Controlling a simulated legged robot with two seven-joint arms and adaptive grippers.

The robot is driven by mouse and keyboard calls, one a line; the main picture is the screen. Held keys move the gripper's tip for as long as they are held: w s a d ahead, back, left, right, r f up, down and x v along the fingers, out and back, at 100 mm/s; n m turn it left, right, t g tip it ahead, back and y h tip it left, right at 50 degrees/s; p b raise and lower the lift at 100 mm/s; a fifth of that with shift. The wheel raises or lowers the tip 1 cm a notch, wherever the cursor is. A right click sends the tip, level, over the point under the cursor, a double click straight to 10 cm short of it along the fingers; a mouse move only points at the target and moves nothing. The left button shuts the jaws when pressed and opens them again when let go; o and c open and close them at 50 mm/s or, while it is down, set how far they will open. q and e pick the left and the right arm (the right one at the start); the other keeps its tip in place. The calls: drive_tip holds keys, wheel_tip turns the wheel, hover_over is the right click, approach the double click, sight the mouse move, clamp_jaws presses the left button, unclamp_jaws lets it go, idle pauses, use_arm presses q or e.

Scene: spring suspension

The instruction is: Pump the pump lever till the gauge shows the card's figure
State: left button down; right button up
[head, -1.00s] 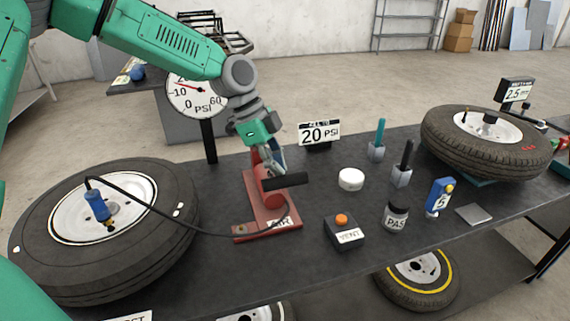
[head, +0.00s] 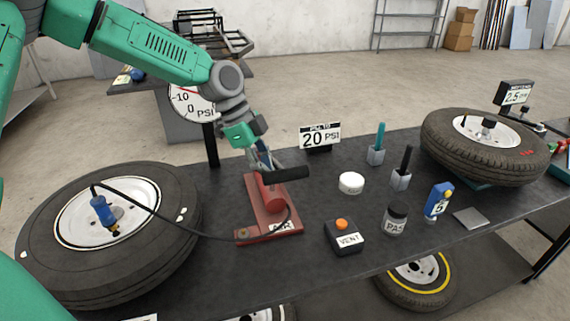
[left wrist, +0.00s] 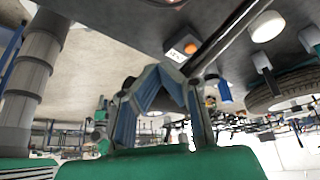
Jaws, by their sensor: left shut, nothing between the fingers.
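The red pump (head: 268,212) stands on the bench with its black lever handle (head: 285,173) sticking out to the right. My left gripper (head: 264,164) is shut and empty, right at the handle's left end; I cannot tell whether it touches. In the left wrist view its fingers (left wrist: 165,85) come together with nothing between them. The gauge (head: 192,101) is partly covered by my left arm; its red needle lies near the 10 mark, exact reading unclear. The card (head: 319,137) reads 20 PSI. The pump hose runs to the left tyre (head: 50,262). My right gripper is not in view.
A VENT box (head: 345,237) with an orange button, a jar (head: 395,220), a white round lid (head: 351,183) and a blue device (head: 438,201) stand right of the pump. Another tyre (head: 484,160) lies at the right. Bare bench lies around the pump's front.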

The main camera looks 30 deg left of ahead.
use_arm(q)
drive_tip(key=v, duration=1.2)
drive_tip(key=shift+f, duration=0.1)
drive_tip(key=shift+s+d+n+t+h+p, duration=0.15)
drive_tip(key=shift+s+n+t+h+p, duration=0.8)
drive_tip(key=shift+n+t, duration=0.65)
drive_tip(key=shift+s+d+n+t+h+p, duration=0.15)
drive_tip(key=shift+s+n+t+h+p, duration=0.8)
drive_tip(key=shift+n+t, duration=0.65)
drive_tip(key=shift+s+d+n+t+h+p, duration=0.2)
drive_tip(key=shift+s+n+t+h+p, duration=0.5)
drive_tip(key=shift+n+t+p, duration=0.85)
drive_tip(key=shift+w+a+t+b, duration=0.15)
drive_tip(key=shift+t+b, duration=0.2)
drive_tip(key=shift+b, duration=0.1)
drive_tip(key=shift+m, duration=0.25)
